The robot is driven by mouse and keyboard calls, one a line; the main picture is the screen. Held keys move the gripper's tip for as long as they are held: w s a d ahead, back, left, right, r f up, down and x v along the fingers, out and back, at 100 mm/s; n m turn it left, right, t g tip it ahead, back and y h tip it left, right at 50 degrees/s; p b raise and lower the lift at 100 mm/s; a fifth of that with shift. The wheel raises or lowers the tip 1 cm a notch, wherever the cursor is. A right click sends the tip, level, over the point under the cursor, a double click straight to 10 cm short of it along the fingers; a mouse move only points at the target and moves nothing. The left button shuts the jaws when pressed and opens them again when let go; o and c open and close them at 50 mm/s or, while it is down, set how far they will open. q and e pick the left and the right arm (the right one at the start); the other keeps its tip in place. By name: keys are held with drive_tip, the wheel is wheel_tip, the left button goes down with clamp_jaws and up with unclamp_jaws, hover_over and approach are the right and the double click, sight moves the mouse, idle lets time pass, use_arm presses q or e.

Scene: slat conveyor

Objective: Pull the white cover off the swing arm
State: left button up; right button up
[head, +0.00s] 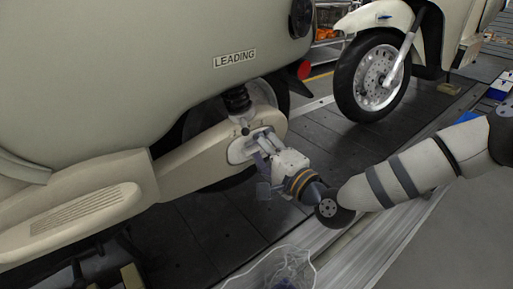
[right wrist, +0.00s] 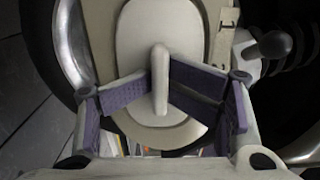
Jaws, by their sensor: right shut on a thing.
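The swing arm (head: 190,168) is the cream housing below the scooter body in the head view. The white cover (head: 237,153) is a pale oval on its rear end, mostly behind my gripper. In the right wrist view the cover (right wrist: 139,35) is an oval plate with an upright rib in its middle. My right gripper (head: 262,146) reaches it from the lower right. In the right wrist view its purple finger pads (right wrist: 160,90) are shut on the rib from both sides. The cover appears to lie against the swing arm; any small gap cannot be told. My left gripper is out of view.
A clear, bag-like container (head: 271,271) stands at the bottom, below the gripper. A black shock absorber (head: 237,100) and the rear wheel are close to the cover. A second scooter's front wheel (head: 374,77) stands behind on the dark slat conveyor (head: 320,145). Grey floor is free at right.

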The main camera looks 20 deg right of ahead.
drive_tip(key=shift+r, duration=0.25)
drive_tip(key=shift+c, duration=0.3)
drive_tip(key=shift+s, duration=0.15)
clamp_jaws()
drive_tip(key=shift+s+d+p, duration=0.25)
drive_tip(key=shift+s+p, duration=0.2)
drive_tip(key=shift+s, duration=0.25)
drive_tip(key=shift+s+f, duration=0.1)
drive_tip(key=shift+s, duration=0.05)
drive_tip(key=shift+s+d, duration=0.1)
drive_tip(key=shift+s, duration=0.1)
drive_tip(key=o, duration=0.6)
unclamp_jaws()
drive_tip(key=shift+f, duration=0.1)
drive_tip(key=shift+o, duration=0.2)
drive_tip(key=shift+d, duration=0.1)
